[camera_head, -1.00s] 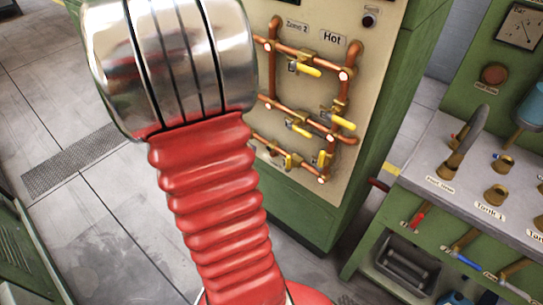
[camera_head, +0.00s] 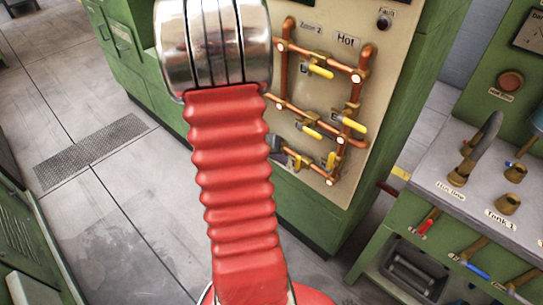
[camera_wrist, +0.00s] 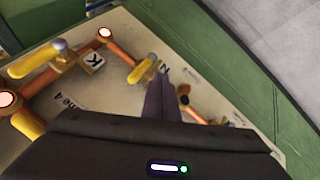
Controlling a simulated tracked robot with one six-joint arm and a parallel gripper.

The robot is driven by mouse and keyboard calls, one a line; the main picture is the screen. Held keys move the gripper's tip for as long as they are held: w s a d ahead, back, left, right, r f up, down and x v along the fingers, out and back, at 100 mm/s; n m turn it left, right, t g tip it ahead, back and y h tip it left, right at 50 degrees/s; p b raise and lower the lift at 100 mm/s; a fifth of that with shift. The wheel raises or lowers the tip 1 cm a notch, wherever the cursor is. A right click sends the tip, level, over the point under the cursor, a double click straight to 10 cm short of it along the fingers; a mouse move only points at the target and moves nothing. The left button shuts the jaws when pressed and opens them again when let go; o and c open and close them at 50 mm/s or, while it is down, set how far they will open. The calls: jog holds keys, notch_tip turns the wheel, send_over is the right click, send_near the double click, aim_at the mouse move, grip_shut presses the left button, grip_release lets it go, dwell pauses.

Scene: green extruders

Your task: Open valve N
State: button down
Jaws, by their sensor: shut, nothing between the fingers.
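Valve N has a yellow handle (camera_wrist: 141,70) on a copper pipe in the wrist view. The handle lies crosswise to its pipe. The label N (camera_wrist: 165,68) is beside it, partly covered by my gripper. My gripper (camera_wrist: 161,92) is shut and empty. Its dark fingers appear just right of the handle; I cannot tell whether they touch it. In the head view, my red and silver arm hides part of the valve panel (camera_head: 335,200), and a small dark part shows by the lowest pipe.
A neighbouring valve K has a yellow handle (camera_wrist: 36,61) and a label (camera_wrist: 93,62). Several more yellow-handled valves (camera_head: 321,72) are on the panel. A green bench with a grey top (camera_head: 440,165) stands at the right. The floor (camera_head: 135,215) at the left is clear.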

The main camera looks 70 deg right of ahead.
jog(key=shift+s+d, duration=0.15)
jog(key=shift+s, duration=0.8)
jog(key=shift+w, duration=0.1)
jog(key=shift+s, duration=0.25)
